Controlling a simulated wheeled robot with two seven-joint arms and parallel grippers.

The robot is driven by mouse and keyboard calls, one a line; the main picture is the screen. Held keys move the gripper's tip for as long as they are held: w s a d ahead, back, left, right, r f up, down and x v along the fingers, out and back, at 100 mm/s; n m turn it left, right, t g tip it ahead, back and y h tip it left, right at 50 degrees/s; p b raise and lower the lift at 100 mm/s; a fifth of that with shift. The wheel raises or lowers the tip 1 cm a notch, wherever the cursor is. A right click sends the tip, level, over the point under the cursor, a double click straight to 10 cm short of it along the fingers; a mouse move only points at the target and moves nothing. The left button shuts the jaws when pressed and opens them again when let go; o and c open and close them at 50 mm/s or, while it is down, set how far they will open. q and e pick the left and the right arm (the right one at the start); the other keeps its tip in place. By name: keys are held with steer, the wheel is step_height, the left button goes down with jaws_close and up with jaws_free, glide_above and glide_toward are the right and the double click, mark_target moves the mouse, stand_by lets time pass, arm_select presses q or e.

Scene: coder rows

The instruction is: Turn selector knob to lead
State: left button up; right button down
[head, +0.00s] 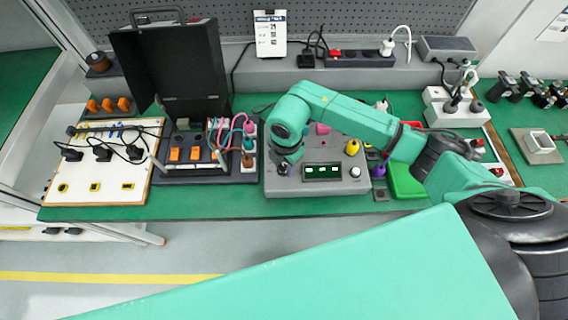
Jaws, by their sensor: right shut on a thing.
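The grey coder box (320,188) stands on the green table mat, with a small dark display (322,171) showing several light marks on its sloped front. My right arm reaches in from the right over the box. Its gripper (286,160) points down at the box's left front and is shut on the small dark selector knob (283,169). The gripper covers much of the knob, so its pointer direction cannot be read. Any lettering around it is too small to read. A pale round button (355,172) sits right of the display. My left gripper is out of view.
Left of the box are an open black case (175,60) with orange switches and coloured leads, and a white board (100,180) with black plugs. A bright green block (405,182) and a purple knob (378,170) are right. The mat's front strip is clear.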

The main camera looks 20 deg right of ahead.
steer(key=shift+w+r, duration=0.1)
steer(key=shift+r, duration=0.05)
steer(key=shift+c, duration=2.3)
jaws_free()
step_height(320, 180, up, 14)
steer(key=b, duration=0.2)
steer(key=shift+s+d+r+b, duration=0.15)
steer(key=shift+s+r+b, duration=0.1)
steer(key=shift+s+b, duration=0.15)
steer(key=shift+f, duration=0.1)
